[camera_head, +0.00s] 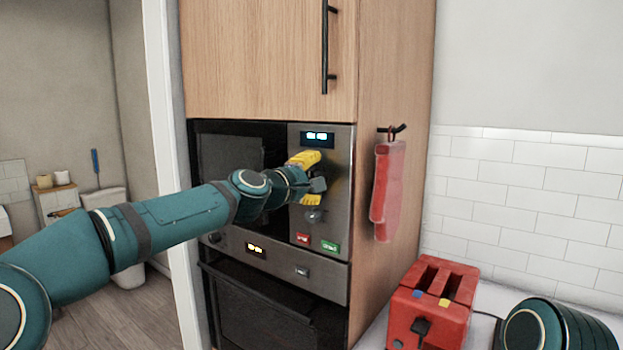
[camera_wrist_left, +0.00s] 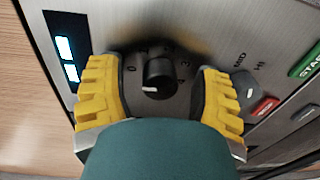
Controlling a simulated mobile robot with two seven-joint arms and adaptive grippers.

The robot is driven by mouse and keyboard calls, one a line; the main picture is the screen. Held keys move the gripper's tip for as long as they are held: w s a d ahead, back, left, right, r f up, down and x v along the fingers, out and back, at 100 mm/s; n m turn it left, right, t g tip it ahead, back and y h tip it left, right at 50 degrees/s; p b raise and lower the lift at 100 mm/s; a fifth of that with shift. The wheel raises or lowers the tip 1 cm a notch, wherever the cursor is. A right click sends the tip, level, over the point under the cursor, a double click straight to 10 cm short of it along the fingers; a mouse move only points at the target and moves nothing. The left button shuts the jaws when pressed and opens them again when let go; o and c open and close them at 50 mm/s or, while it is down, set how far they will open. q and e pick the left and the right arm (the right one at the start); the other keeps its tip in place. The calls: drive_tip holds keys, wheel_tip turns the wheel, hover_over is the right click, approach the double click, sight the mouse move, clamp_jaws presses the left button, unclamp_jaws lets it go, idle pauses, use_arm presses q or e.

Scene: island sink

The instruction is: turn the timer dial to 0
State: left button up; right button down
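The timer dial (camera_wrist_left: 158,76) is a round black knob on the steel microwave panel (camera_head: 341,160), with numbers around it, in the left wrist view. A white mark shows on the knob's lower left side; I cannot tell which number it points at. My left gripper (camera_head: 314,180) has yellow fingers, one on each side of the dial, with gaps between them and the knob. It is open and empty. In the head view the gripper hides the timer dial. My right gripper is not in view.
A second knob (camera_head: 313,215) sits below, with a red button (camera_head: 303,238) and a green START button (camera_head: 330,247) under it. A lit display (camera_head: 317,138) is above. A red oven mitt (camera_head: 387,190) hangs on the cabinet side. A red toaster (camera_head: 433,305) stands at the lower right.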

use_arm(q)
drive_tip(key=shift+a, duration=0.2)
drive_tip(key=v, duration=1.2)
idle(0.4)
